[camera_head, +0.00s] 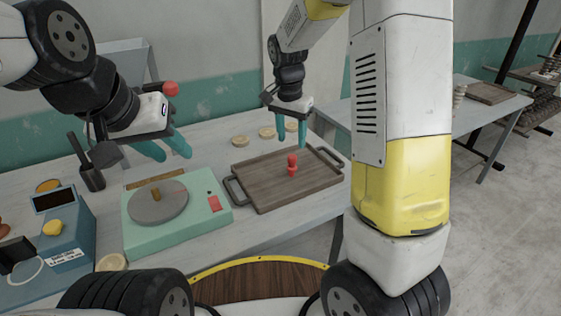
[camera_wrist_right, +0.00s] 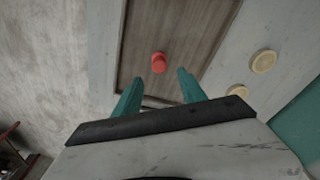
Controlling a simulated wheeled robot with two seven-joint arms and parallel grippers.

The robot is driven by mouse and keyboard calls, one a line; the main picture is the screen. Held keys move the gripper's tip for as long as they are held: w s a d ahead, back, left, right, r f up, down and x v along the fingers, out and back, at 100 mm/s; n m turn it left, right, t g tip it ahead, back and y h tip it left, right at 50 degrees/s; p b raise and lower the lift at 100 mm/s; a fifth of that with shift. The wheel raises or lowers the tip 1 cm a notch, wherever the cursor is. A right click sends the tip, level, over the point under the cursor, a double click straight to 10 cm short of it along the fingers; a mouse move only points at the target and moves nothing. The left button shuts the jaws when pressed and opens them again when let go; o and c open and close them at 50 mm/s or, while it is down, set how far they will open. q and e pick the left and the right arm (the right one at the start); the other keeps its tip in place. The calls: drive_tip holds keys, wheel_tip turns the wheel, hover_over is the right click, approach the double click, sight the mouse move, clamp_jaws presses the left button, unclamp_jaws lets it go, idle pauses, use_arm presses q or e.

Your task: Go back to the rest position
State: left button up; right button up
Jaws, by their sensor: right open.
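My left gripper (camera_head: 165,150) hangs at the left, above the far side of the green turntable unit, its teal fingers apart with nothing seen between them. My right gripper (camera_head: 291,143) is open and empty above the wooden tray (camera_head: 260,189). A small red knobbed piece (camera_head: 292,168) stands on the tray below the right gripper. In the right wrist view the same red piece (camera_wrist_right: 158,63) shows just beyond the open fingertips (camera_wrist_right: 161,80), apart from them.
The green turntable unit (camera_head: 190,222) carries a grey disc with a small tan piece on it. A blue box with a screen (camera_head: 62,235) and a dark tool cup (camera_head: 91,177) stand left. Pale round discs (camera_head: 266,132) lie behind the tray. Another table (camera_head: 480,105) stands right.

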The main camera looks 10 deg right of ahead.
drive_tip(key=s+d+r+n+t+y, duration=0.2)
drive_tip(key=s+d+r+n, duration=0.15)
drive_tip(key=s+r, duration=0.85)
drive_tip(key=s+r+n+t+y, duration=0.1)
drive_tip(key=s+n+t, duration=0.2)
drive_tip(key=s, duration=0.8)
drive_tip(key=shift+s+a+n, duration=0.2)
drive_tip(key=shift+s+n, duration=0.1)
drive_tip(key=shift+n, duration=0.55)
